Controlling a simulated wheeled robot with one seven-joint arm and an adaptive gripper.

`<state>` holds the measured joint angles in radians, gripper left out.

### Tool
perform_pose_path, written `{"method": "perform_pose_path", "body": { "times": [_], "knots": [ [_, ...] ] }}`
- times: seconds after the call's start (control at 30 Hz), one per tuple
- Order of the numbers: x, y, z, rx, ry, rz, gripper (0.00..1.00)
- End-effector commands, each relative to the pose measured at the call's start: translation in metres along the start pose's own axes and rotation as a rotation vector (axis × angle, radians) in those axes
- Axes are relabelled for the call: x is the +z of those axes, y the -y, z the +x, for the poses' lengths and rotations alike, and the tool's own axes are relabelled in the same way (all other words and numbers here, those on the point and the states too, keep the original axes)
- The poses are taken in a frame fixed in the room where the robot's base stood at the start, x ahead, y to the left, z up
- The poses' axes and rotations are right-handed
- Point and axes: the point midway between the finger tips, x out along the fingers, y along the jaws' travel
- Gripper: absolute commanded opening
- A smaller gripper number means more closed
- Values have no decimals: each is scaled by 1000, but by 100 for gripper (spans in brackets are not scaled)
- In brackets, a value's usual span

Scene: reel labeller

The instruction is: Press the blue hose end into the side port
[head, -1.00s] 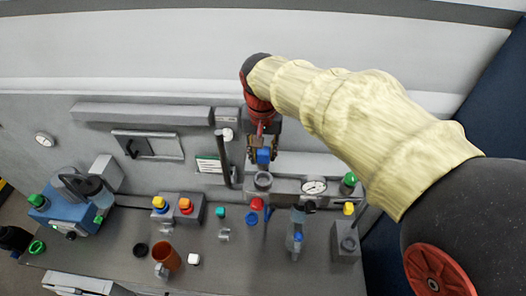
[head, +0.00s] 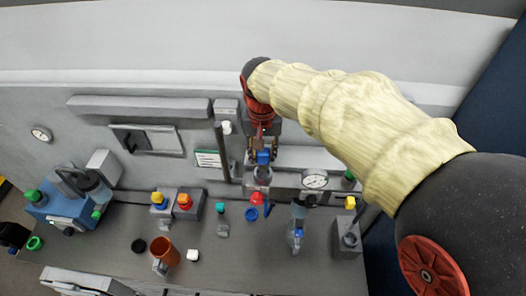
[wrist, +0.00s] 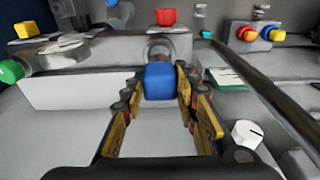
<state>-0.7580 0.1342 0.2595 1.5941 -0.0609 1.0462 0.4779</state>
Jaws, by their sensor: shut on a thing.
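The blue hose end (wrist: 160,82) is a small blue block held between the fingers of my gripper (wrist: 157,95). It also shows in the head view (head: 263,157), below my red wrist. My gripper (head: 262,150) is shut on it. A grey ring-shaped port (wrist: 160,48) on the grey housing is straight beyond the blue end in the wrist view. In the head view the port (head: 262,175) is just below the blue end, which appears to reach its rim. The blue end hides part of the port, so I cannot tell whether it is inside.
A dial gauge (head: 314,180) and a green knob (head: 348,180) are right of the port. A dark upright bar (head: 222,150) stands close on the left. A red button (wrist: 166,17) lies beyond the port. Yellow and orange buttons (head: 184,201) are farther left.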

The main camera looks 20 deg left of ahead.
Motion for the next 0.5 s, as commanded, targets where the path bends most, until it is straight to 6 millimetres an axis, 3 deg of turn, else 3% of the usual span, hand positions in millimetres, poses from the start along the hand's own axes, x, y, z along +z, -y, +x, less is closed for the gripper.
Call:
{"method": "perform_pose_path", "body": {
  "times": [0.5],
  "knots": [
    [2,0,20,0,-1,0,2]
  ]
}}
